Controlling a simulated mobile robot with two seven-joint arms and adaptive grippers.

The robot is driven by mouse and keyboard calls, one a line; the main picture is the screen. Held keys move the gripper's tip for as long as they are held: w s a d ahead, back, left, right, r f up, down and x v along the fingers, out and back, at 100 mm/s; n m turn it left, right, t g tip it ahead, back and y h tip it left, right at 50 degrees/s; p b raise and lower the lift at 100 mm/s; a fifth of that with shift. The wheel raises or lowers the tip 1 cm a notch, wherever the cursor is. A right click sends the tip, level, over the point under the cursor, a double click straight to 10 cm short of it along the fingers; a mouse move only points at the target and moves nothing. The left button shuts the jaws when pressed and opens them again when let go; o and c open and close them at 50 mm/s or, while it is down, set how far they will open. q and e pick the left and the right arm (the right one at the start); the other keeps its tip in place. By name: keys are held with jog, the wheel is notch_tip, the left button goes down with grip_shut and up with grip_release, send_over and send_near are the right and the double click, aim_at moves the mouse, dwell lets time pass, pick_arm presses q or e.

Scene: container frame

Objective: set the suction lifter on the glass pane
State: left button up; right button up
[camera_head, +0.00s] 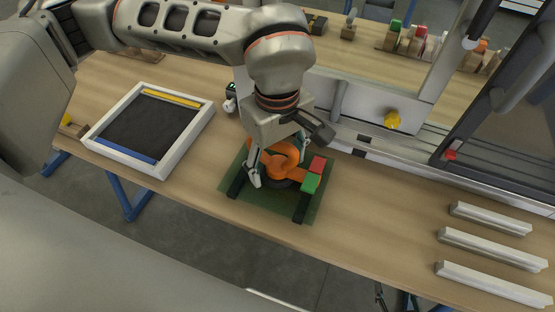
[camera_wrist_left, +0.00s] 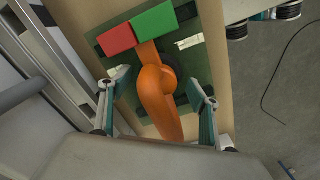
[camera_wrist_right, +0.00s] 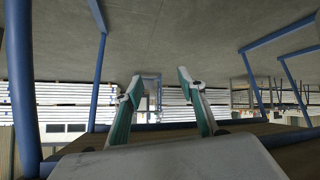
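The orange suction lifter (camera_head: 283,160), with a red block and a green block at one end, sits on a green mat (camera_head: 265,205) between black bars. My left gripper (camera_head: 272,172) reaches down over it. In the left wrist view the open fingers (camera_wrist_left: 157,108) stand on either side of the lifter's orange handle (camera_wrist_left: 155,92), with gaps visible. A white square frame (camera_head: 178,150) with a dark inner surface lies at the left; I cannot tell whether that surface is the glass pane. My right gripper (camera_wrist_right: 160,92) is open and empty in its own wrist view.
Several white bars (camera_head: 490,285) lie at the table's right. Bare wooden table (camera_head: 370,220) lies right of the mat.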

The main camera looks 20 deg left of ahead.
pick_arm(q)
notch_tip(320, 180, up, 12)
jog(key=shift+r+p, duration=0.15)
jog(key=shift+p, duration=0.7)
dwell(0.4)
